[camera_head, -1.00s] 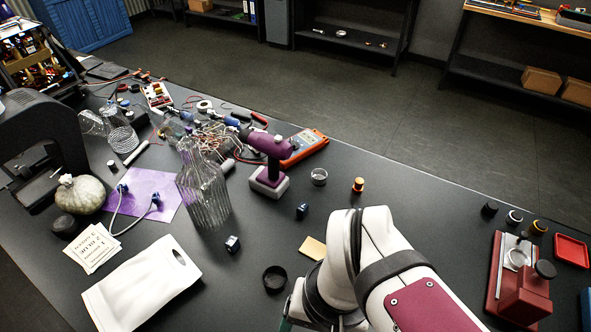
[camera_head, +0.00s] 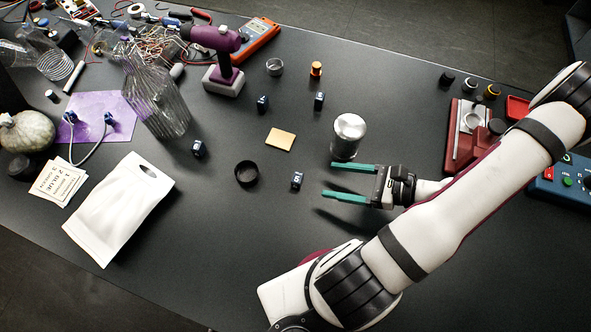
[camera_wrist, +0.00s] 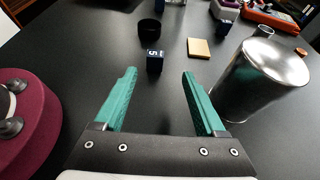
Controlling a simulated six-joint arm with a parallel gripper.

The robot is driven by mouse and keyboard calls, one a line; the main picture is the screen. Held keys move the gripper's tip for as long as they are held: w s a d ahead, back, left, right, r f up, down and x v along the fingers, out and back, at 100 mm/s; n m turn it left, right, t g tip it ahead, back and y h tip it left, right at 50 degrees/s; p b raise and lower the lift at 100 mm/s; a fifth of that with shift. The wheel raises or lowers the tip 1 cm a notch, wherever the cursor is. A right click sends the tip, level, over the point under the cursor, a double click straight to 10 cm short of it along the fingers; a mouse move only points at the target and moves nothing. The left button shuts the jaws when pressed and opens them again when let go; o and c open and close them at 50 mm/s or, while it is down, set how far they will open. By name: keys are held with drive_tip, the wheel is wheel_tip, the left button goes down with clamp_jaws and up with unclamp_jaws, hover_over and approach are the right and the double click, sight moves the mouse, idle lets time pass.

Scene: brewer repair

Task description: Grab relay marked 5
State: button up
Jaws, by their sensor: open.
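The relay marked 5 (camera_head: 297,180) is a small dark blue block with a white 5, standing on the black table. In the wrist view the relay (camera_wrist: 155,61) is ahead of the fingers, roughly midway between them, and apart from them. My gripper (camera_head: 346,181) has two green fingers and is open and empty, just right of the relay, pointing left. In the wrist view my gripper (camera_wrist: 158,90) also shows spread. Other dark blue blocks stand further off: one at left (camera_head: 199,148), one at back (camera_head: 262,104) and one at back right (camera_head: 319,100); their marks are hard to read.
A metal canister (camera_head: 348,137) stands close beside my upper finger. A black ring-like cap (camera_head: 246,173) lies left of the relay, and a tan pad (camera_head: 280,139) lies behind it. A white pouch (camera_head: 119,208) and a ribbed glass bottle (camera_head: 158,95) are further left. The table in front is clear.

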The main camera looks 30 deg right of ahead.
sight(302, 179)
drive_tip(key=x, duration=1)
drive_tip(key=shift+s+a+f, duration=0.1)
drive_tip(key=shift+s+a, duration=0.15)
drive_tip(key=shift+s, duration=0.1)
clamp_jaws()
